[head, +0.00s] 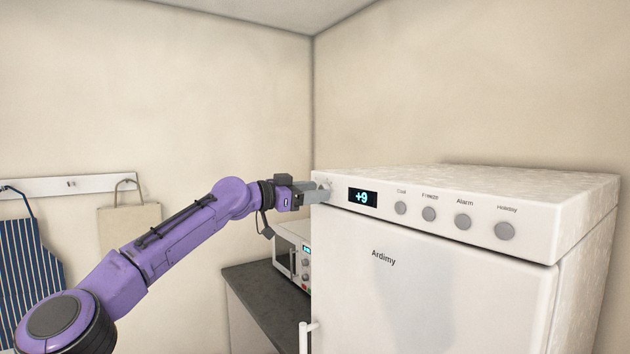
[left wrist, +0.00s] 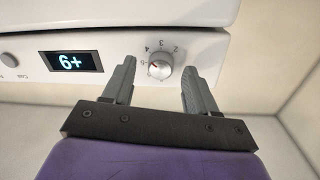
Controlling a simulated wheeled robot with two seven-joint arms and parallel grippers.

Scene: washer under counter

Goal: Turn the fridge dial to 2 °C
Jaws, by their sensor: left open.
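The fridge (head: 430,290) is white, with a control panel along its top front. Its display (head: 362,198) reads +9 in the head view and shows upside down in the left wrist view (left wrist: 71,62). The round silver dial (left wrist: 160,68) is beside the display, with small numbers around its edge and a reddish pointer mark near a number that I cannot read surely. My left gripper (head: 318,191) is at the panel's left end. In the left wrist view its two fingers (left wrist: 158,75) are apart, one on each side of the dial; contact is not clear. My right gripper is not in view.
Several round grey buttons (head: 429,214) run along the panel right of the display. A microwave (head: 293,259) stands on a dark counter (head: 268,300) left of the fridge, below my left forearm. A striped apron (head: 28,260) and a beige bag (head: 130,228) hang on the left wall.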

